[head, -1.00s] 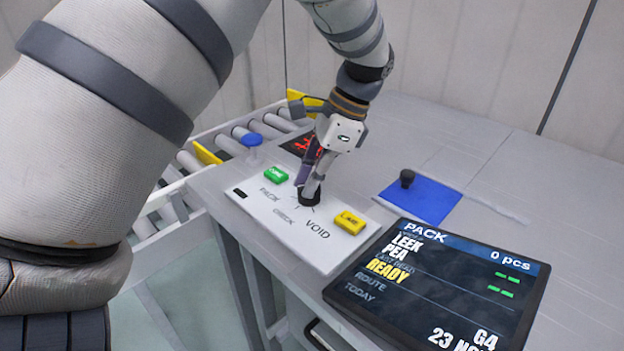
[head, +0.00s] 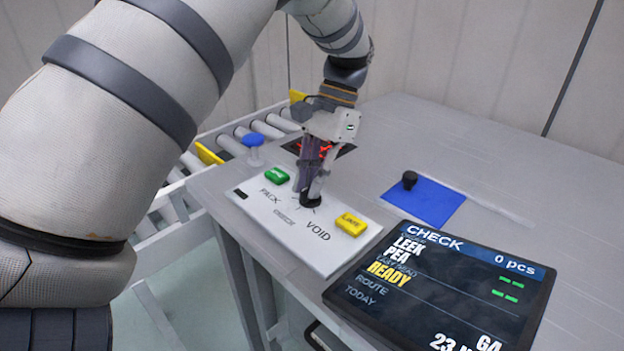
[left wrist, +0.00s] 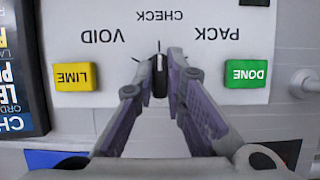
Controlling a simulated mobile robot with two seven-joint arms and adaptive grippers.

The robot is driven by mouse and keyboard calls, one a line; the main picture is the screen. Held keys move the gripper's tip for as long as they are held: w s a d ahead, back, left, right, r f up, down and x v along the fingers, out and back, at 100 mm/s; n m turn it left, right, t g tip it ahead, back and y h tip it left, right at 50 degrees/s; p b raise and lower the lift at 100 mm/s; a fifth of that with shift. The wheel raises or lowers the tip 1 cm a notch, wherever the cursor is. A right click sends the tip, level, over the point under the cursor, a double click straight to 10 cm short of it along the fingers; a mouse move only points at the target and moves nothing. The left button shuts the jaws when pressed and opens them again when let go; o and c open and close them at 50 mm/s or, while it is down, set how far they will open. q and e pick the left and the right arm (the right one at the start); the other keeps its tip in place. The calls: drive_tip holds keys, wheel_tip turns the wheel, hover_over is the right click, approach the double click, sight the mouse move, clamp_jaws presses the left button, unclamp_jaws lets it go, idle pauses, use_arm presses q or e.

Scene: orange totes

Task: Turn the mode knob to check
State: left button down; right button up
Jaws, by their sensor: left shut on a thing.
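The black mode knob (head: 308,206) sits on the white control panel (head: 330,262), between the green button (head: 277,176) and the yellow button (head: 350,224). PACK, CHECK and VOID are printed around it. My left gripper (head: 311,192) points down and is shut on the knob. In the left wrist view the knob (left wrist: 160,78) is between the fingertips, and its pointer lines up with the CHECK label (left wrist: 159,15). The screen (head: 440,285) reads CHECK in its top bar. My right gripper is not in view.
A blue mat (head: 424,201) with a small black-handled object (head: 410,179) lies on the grey table right of the panel. A blue-topped button (head: 252,139) stands by the roller conveyor (head: 225,140) at the left. The table's back right is clear.

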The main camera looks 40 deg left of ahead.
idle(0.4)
use_arm(q)
drive_tip(key=c, duration=1.6)
unclamp_jaws()
drive_tip(key=shift+c, duration=0.2)
drive_tip(key=v, duration=1.2)
